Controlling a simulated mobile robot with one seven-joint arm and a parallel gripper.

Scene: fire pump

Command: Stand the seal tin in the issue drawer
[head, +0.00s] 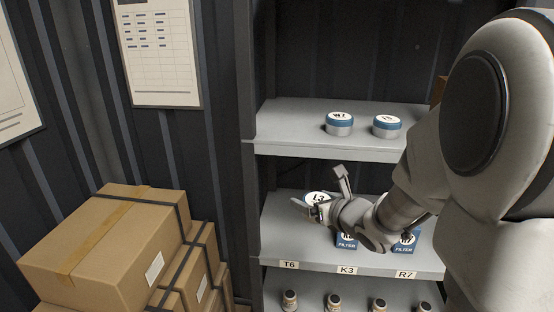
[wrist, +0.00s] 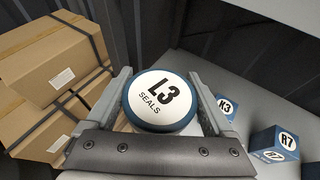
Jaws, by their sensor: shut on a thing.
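The seal tin (wrist: 160,98) is round with a blue rim and a white lid reading "L3 SEALS". My gripper (wrist: 158,105) is shut on it, one finger on each side, in the wrist view. In the head view the tin (head: 317,198) shows its lid between the fingers of my gripper (head: 322,196), in front of the middle shelf. Whether the tin touches the shelf cannot be told. The issue drawer is not visible in either view.
Two more blue-rimmed tins (head: 339,123) (head: 387,125) stand on the upper shelf (head: 290,120). Small bottles (head: 334,302) stand below. Cardboard boxes (head: 100,240) are stacked at left.

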